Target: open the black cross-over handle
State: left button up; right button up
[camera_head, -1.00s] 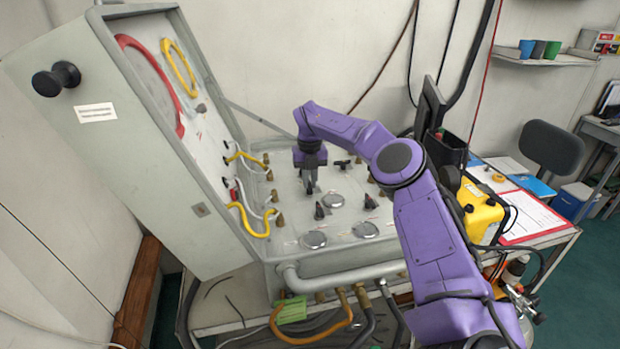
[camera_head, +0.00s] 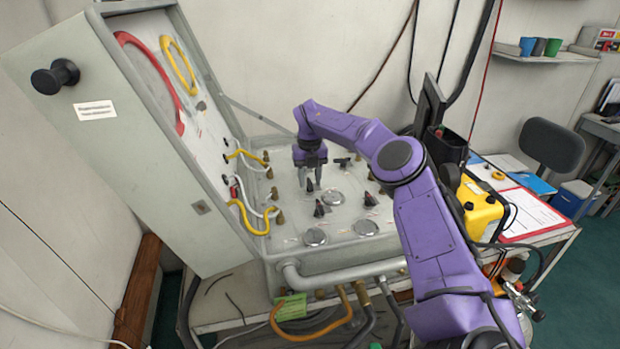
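Several small black handles stand on the grey panel top: one just below and between my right fingertips (camera_head: 310,185), one nearer the front (camera_head: 319,208), one at the back (camera_head: 342,162) and one to the right (camera_head: 370,199). I cannot tell from markings which is the cross-over handle. My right gripper (camera_head: 309,179) points down over the panel, its two fingers spread apart with the nearest handle between or just in front of them. Whether the fingers touch it is unclear. My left gripper is not in view.
The case lid (camera_head: 135,150) stands raised at the left with yellow and white hoses. A pipe (camera_head: 340,275) runs along the front edge. A yellow box (camera_head: 482,212) and a clipboard (camera_head: 530,215) lie to the right.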

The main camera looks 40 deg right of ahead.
aim_at(310, 182)
notch_tip(310, 182, up, 10)
jog(key=shift+r, duration=0.25)
